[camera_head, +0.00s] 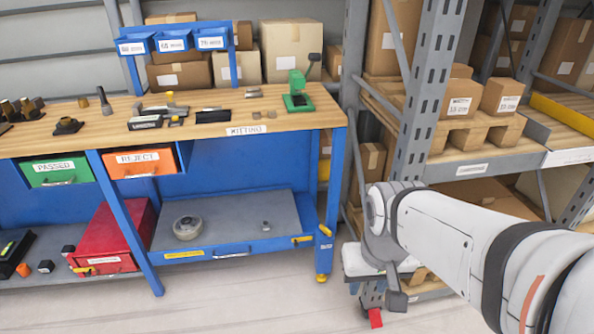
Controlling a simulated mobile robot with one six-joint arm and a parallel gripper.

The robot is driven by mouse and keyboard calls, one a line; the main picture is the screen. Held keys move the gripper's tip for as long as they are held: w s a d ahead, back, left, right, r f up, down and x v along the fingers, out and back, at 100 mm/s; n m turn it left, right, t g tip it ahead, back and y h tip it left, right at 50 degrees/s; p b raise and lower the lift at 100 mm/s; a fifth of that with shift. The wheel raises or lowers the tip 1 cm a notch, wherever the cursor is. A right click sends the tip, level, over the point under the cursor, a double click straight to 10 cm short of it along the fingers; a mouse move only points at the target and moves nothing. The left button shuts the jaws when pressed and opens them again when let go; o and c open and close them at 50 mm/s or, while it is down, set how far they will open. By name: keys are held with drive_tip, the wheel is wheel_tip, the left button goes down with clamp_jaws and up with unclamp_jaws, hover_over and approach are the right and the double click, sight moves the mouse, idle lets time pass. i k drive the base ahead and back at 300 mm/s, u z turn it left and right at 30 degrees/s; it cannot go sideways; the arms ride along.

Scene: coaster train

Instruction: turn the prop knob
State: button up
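I cannot tell which thing is the prop knob; no part is plainly marked as it. A small green device (297,98) stands at the right end of the wooden bench top (215,128), with a dark-ended lever (314,60) up beside it. A round grey object (187,228) lies on the bench's lower shelf. My white arm (435,222) reaches in from the right, and its far joint is in front of the gap between bench and rack. A grey part with a dark end hangs below it. I cannot make out gripper fingers, and nothing is visibly held.
An orange REJECT drawer (143,162) and a green PASSED drawer (57,172) hang under the top. A red box (112,237) stands below. A grey rack upright (427,90) and shelves of cartons are at the right. The floor in front (240,298) is clear.

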sight(325, 231)
drive_tip(key=u, duration=0.15)
drive_tip(key=i, duration=1.05)
drive_tip(key=u, duration=1.05)
